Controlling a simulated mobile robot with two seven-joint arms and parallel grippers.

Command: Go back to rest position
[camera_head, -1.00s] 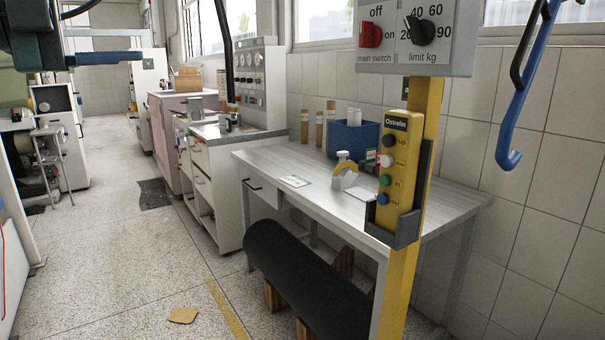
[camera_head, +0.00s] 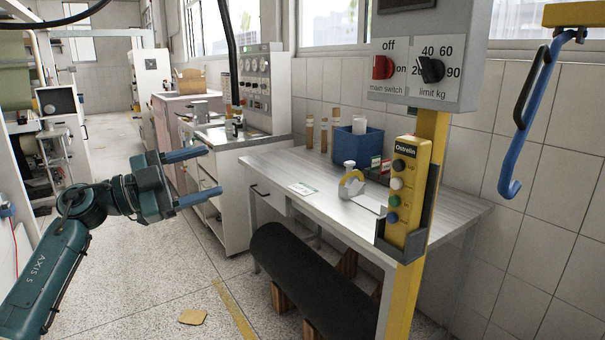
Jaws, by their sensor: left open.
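My left gripper (camera_head: 204,175) is on the left of the head view, at the end of my teal left arm. Its two blue fingers point right and stand wide apart, with nothing between them. My right gripper is not in view.
A yellow post carries a pendant (camera_head: 406,190) and a switch panel (camera_head: 425,72) at the right front. Behind it is a table (camera_head: 270,165) with a blue bin (camera_head: 358,147). A black roll (camera_head: 310,285) lies below. A blue hook (camera_head: 527,120) hangs right. Floor (camera_head: 120,290) is open at left.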

